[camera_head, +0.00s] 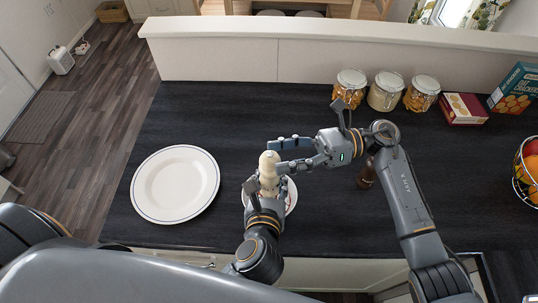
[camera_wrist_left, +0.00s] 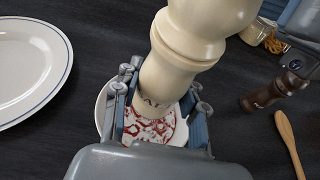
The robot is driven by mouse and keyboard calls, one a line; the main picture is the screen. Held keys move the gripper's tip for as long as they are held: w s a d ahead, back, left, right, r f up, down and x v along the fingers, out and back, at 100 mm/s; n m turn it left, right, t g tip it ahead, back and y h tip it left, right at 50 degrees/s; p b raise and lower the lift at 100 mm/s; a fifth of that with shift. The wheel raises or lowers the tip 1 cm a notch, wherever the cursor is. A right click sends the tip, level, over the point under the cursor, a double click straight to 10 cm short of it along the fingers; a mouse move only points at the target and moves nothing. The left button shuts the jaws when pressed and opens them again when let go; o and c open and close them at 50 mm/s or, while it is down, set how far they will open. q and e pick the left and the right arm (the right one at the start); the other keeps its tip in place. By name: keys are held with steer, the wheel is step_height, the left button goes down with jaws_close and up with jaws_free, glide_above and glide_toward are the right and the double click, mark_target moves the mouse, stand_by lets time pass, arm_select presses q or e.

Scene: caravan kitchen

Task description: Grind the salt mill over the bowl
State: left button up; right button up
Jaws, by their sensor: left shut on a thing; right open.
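The cream salt mill (camera_head: 268,161) is upright or nearly so over the bowl (camera_head: 291,196). My left gripper (camera_head: 266,190) is shut on its lower body. In the left wrist view the mill (camera_wrist_left: 188,42) shows part of its lettering between the fingers of my left gripper (camera_wrist_left: 160,118). The white bowl (camera_wrist_left: 102,106), with a red pattern or contents inside, lies beneath it. My right gripper (camera_head: 281,155) is open at the mill's head, with its fingers reaching in from the right. I cannot tell whether they touch it.
A white plate (camera_head: 175,184) lies left of the bowl. A dark pepper mill (camera_head: 366,177) stands to the right, and a wooden spoon (camera_wrist_left: 289,140) lies near it. Several jars (camera_head: 385,91), boxes (camera_head: 463,108) and a fruit basket (camera_head: 527,170) stand at the back and right.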

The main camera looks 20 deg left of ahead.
mark_target(269, 158)
steer(key=shift+x, duration=1.5)
steer(key=shift+c, duration=0.2)
steer(key=c, duration=1.2)
steer(key=shift+o, duration=0.2)
steer(key=shift+f+t, duration=0.1)
steer(key=shift+t, duration=0.2)
steer(key=m+t+y, duration=0.1)
steer(key=m+t, duration=0.1)
steer(key=t, duration=0.1)
steer(key=m+t+y, duration=0.1)
steer(key=m+t, duration=0.2)
steer(key=t, duration=0.1)
steer(key=shift+d+m, duration=0.1)
steer(key=shift+m, duration=0.2)
steer(key=m+t, duration=0.2)
steer(key=t, duration=0.2)
steer(key=m+t+h, duration=0.1)
steer(key=m+t, duration=0.2)
steer(key=t, duration=0.1)
steer(key=shift+m+t, duration=0.4)
steer(key=shift+t, duration=0.2)
steer(key=o, duration=1.2)
